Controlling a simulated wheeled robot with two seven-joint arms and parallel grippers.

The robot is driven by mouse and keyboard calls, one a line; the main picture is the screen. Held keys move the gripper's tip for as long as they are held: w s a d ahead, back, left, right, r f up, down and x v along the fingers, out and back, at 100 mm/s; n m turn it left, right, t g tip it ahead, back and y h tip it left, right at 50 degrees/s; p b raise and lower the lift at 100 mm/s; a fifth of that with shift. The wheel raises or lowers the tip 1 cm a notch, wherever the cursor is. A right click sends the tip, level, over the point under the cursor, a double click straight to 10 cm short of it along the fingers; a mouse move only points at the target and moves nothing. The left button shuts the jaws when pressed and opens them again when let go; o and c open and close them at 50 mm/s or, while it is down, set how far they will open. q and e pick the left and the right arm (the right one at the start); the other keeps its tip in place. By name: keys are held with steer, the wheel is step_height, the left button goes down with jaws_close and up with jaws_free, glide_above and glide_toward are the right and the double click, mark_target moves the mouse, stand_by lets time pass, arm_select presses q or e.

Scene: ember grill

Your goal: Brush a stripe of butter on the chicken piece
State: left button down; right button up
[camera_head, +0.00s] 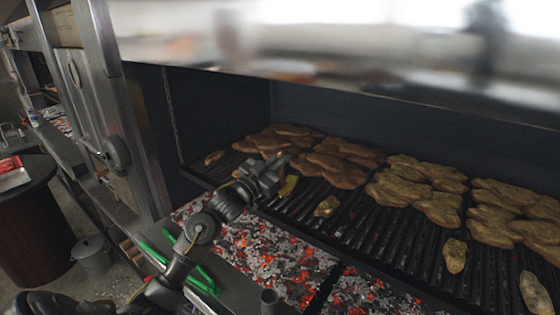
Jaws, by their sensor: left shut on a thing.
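My left gripper (268,175) reaches in from the lower left over the left part of the grill grate (380,232). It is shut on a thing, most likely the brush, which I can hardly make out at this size. A small yellowish chicken piece (289,186) lies on the grate just right of the gripper, partly hidden by it. I cannot tell whether they touch. Another small chicken piece (327,206) lies to the right, and a paler one (454,255) further right. No butter container can be made out. My right gripper is not in view.
Larger browned pieces (345,160) and paler ones (415,190) cover the back of the grate. Glowing coals (270,250) lie in front. Green-handled tools (165,260) lie on the front ledge. A metal hood (350,50) overhangs the grill; a steel post (125,110) stands left.

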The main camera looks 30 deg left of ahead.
mark_target(280, 155)
arm_select(q)
step_height(280, 155, up, 3)
steer(key=shift+r+p, duration=0.15)
steer(key=shift+p, duration=1.1)
steer(key=shift+r+p, duration=0.8)
steer(key=shift+r, duration=0.4)
steer(key=shift+r, duration=1.45)
